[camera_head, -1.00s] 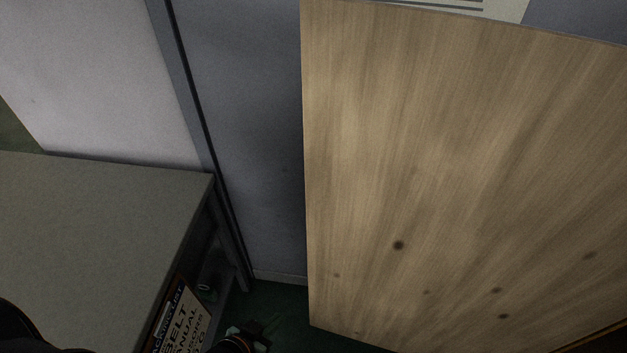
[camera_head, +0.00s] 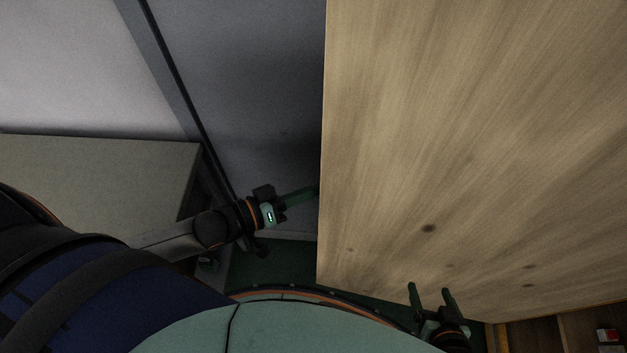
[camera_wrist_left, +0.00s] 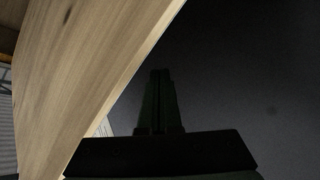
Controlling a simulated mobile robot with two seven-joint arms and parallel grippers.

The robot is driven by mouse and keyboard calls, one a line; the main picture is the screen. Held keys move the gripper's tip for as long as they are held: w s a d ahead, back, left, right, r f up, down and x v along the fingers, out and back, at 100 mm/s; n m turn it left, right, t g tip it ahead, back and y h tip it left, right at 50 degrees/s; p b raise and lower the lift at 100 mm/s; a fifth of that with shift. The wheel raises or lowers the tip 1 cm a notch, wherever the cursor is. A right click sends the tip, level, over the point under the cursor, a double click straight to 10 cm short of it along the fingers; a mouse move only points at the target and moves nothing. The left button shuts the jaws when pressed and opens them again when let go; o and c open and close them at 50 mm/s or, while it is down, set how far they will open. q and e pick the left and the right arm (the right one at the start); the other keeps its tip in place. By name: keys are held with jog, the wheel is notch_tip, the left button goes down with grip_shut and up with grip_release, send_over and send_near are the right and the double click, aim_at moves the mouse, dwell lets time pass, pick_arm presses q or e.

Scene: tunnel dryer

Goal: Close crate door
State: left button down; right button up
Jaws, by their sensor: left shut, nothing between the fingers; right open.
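The crate door is a large pale wooden panel (camera_head: 470,150) that fills the right of the head view; it stands swung out, and its left edge is free. My left gripper (camera_head: 312,190) is shut and empty, with its fingertips at the door's left edge, partly behind it. In the left wrist view the shut fingers (camera_wrist_left: 160,85) are just right of the door's edge (camera_wrist_left: 80,70); whether they touch it I cannot tell. My right gripper (camera_head: 430,290) is open and empty in front of the door's lower part.
A grey-topped table (camera_head: 90,185) stands at the left against a pale wall. A dark grey wall panel (camera_head: 240,90) is behind the door. A wooden compartment with a small red and white item (camera_head: 607,336) shows at the lower right. Dark green floor shows below.

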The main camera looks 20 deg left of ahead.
pick_arm(q)
jog(key=s+a+r+n+g+h+b, duration=0.25)
jog(key=a+r+n+g+h, duration=0.2)
jog(key=a+r+h, duration=0.35)
jog(key=w+d+y, duration=0.2)
jog(key=w+d, duration=0.3)
jog(key=d, duration=0.4)
jog(key=shift+t, duration=0.25)
jog(key=shift+s+a+f+p, duration=0.15)
jog(key=shift+s+p, duration=0.3)
jog(key=shift+s, duration=0.65)
jog(key=shift+s+f+p, duration=0.2)
jog(key=shift+s+p, duration=0.25)
jog(key=shift+s, duration=0.6)
